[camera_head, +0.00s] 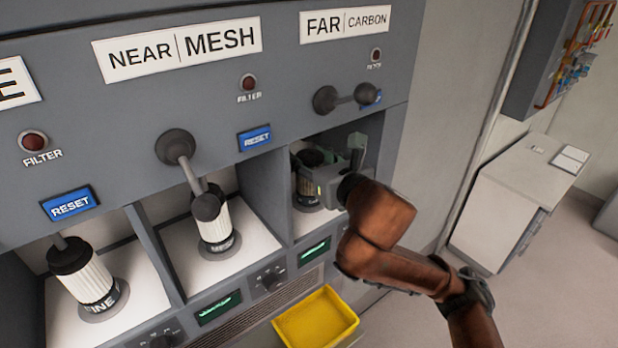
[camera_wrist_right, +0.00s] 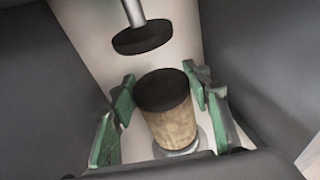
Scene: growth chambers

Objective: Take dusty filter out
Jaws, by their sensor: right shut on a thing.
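The dusty filter (camera_wrist_right: 168,122) is a tan-brown cylinder with a black cap, upright on a round base in the FAR CARBON bay. My right gripper (camera_head: 322,181) reaches into that bay and is shut on the filter; its green-padded fingers (camera_wrist_right: 160,93) are on both sides of it in the wrist view. In the head view the filter (camera_head: 306,188) is partly hidden by the gripper. A black round clamp pad (camera_wrist_right: 142,37) on a rod hangs above the cap, apart from it. The FAR lever (camera_head: 345,97) points to the right. My left gripper is out of view.
Bay walls stand close on both sides of the gripper. The NEAR MESH bay holds a white filter (camera_head: 211,218) with its lever (camera_head: 180,150) down; another white filter (camera_head: 84,278) stands left. A yellow bin (camera_head: 316,320) is below. A white cabinet (camera_head: 505,190) stands right.

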